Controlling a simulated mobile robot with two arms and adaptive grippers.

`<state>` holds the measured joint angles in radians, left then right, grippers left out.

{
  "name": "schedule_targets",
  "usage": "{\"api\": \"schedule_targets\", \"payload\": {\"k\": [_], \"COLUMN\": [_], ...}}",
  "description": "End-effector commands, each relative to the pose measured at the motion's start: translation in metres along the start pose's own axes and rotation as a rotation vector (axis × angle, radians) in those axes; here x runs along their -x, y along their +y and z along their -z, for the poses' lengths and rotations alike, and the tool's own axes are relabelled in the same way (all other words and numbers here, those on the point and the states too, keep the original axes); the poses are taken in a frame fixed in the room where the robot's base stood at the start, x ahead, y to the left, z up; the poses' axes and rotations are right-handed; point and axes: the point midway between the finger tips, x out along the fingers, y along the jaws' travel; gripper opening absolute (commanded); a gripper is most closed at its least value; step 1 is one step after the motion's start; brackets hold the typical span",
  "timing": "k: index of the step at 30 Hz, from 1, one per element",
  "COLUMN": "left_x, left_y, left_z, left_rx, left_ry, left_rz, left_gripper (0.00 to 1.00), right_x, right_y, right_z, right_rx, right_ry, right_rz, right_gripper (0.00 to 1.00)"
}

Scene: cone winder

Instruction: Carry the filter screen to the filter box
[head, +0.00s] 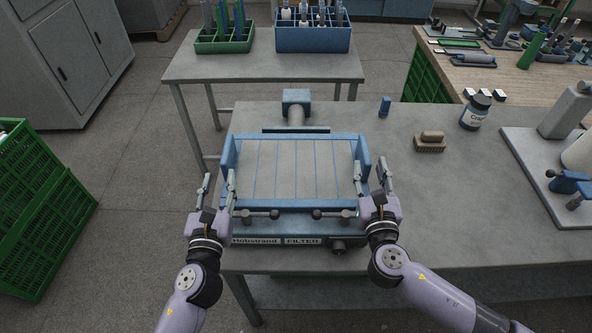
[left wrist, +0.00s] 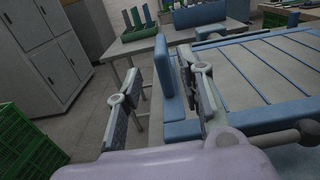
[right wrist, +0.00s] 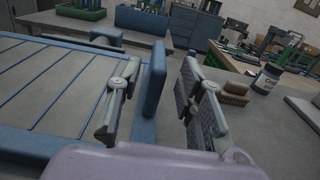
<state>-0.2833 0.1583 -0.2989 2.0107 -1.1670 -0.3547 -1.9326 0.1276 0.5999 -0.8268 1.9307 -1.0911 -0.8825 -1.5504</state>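The filter screen (head: 290,206) appears to be the blue-framed panel with thin blue bars across a grey face. A blue upright plate stands at each side, left (left wrist: 165,68) and right (right wrist: 155,78). My left gripper (head: 218,187) is open, its fingers on either side of the left plate. My right gripper (head: 371,176) is open, its fingers on either side of the right plate. Gaps show beside the plates. How the panel rests on the box is hidden.
Two handled clamps (head: 335,214) and a dark knob (head: 338,246) are at the box's front. A blue cylinder unit (head: 296,104) stands behind. Green crates (head: 40,215) stand left; the floor between is clear.

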Motion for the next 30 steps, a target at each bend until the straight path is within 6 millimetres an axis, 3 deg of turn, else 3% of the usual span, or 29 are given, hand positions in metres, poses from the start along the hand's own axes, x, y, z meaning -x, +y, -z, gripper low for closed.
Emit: {"api": "schedule_targets", "payload": {"k": [3,7,25,28,30], "left_x": [0.0,0.0,0.0,0.003,0.008], "left_y": [0.0,0.0,0.001,0.009,0.021], "left_z": [0.0,0.0,0.0,0.002,0.005], "left_rx": [0.0,0.0,0.005,0.089,0.235], "left_ry": [0.0,0.0,0.001,0.019,0.045], "left_rz": [0.0,0.0,-0.002,-0.034,-0.089], "left_gripper": [0.35,0.35,0.35,0.35,0.35], "right_x": [0.02,0.032,0.036,0.039,0.043], "right_y": [0.0,0.0,0.0,-0.003,-0.01], "right_z": [0.001,0.0,0.0,0.002,0.007], "right_rx": [-0.001,0.0,-0.006,-0.091,-0.236], "right_ry": [0.002,0.001,0.001,0.024,0.064], "right_rz": [-0.001,0.0,0.002,0.029,0.082], "right_gripper": [0.35,0.35,0.35,0.35,0.35]}}
